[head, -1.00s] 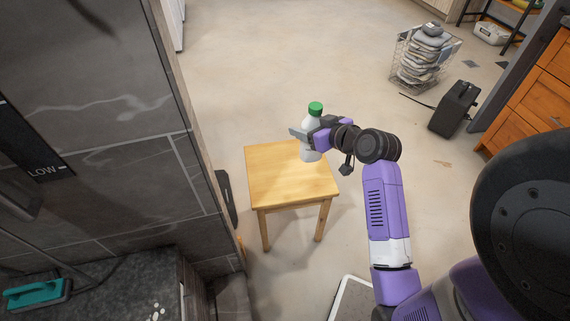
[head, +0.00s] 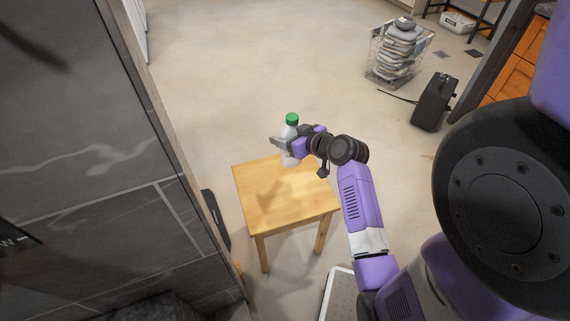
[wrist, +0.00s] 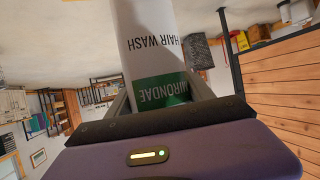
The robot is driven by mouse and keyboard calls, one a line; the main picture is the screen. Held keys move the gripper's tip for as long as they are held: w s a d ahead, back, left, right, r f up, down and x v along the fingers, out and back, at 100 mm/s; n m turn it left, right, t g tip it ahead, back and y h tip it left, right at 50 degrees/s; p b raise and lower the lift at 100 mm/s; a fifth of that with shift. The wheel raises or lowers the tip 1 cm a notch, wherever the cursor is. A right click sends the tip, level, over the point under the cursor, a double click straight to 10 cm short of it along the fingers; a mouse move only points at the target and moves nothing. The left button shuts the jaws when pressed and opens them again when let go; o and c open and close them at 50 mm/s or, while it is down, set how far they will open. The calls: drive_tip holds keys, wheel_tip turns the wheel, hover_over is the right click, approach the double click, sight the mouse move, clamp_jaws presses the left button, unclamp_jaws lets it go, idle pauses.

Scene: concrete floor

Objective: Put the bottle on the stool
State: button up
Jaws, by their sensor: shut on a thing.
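The bottle is white with a green cap (head: 292,119) and is upright in the head view. My gripper (head: 284,144) is shut around its middle. In the wrist view the bottle (wrist: 150,40) fills the top centre, with "HAIR WASH" lettering and a green label band between my fingers. The stool (head: 272,205) is a light wooden square-topped one in the middle of the head view. The bottle is over or near the far edge of the stool's top. Whether its base touches the top I cannot tell.
A dark tiled wall (head: 90,160) stands close on the left of the stool. A wire basket with grey stones (head: 396,50) and a black case (head: 434,100) stand at the back right. The floor (head: 230,70) behind the stool is clear.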

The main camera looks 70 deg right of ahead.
wheel_tip(320, 180, down, 11)
drive_tip(key=b, duration=0.2)
drive_tip(key=shift+f+b, duration=0.15)
drive_tip(key=shift+b, duration=0.25)
drive_tip(key=shift+f, duration=0.2)
drive_tip(key=o, duration=1.8)
drive_tip(key=shift+r, duration=0.1)
